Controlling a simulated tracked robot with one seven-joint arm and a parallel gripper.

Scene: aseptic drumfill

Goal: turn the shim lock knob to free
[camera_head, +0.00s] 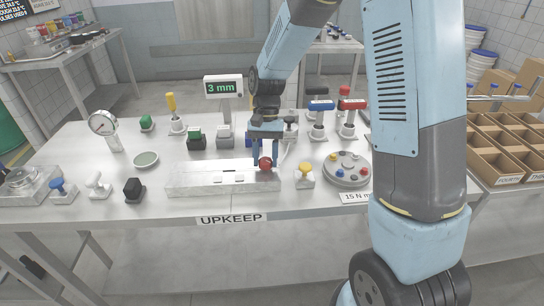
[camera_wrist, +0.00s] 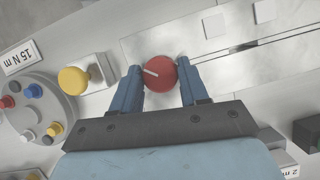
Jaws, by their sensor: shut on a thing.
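A round red knob (camera_head: 265,163) sits at the right end of a pale metal block (camera_head: 210,184) on the bench. In the wrist view the red knob (camera_wrist: 160,73) shows a white pointer line that runs from near its middle toward the upper left. My gripper (camera_head: 264,156) comes down over the knob from above. In the wrist view both blue fingers of my gripper (camera_wrist: 162,78) lie against the knob's two sides, shut on it. I cannot read any lock or free marking near the knob.
A yellow knob (camera_head: 305,168) on a white base stands close to the right of the block. A grey round plate (camera_head: 345,181) with coloured pegs is further right. A 3 mm display (camera_head: 223,87) and several handled tools stand behind. A black knob (camera_head: 133,187) is at the left.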

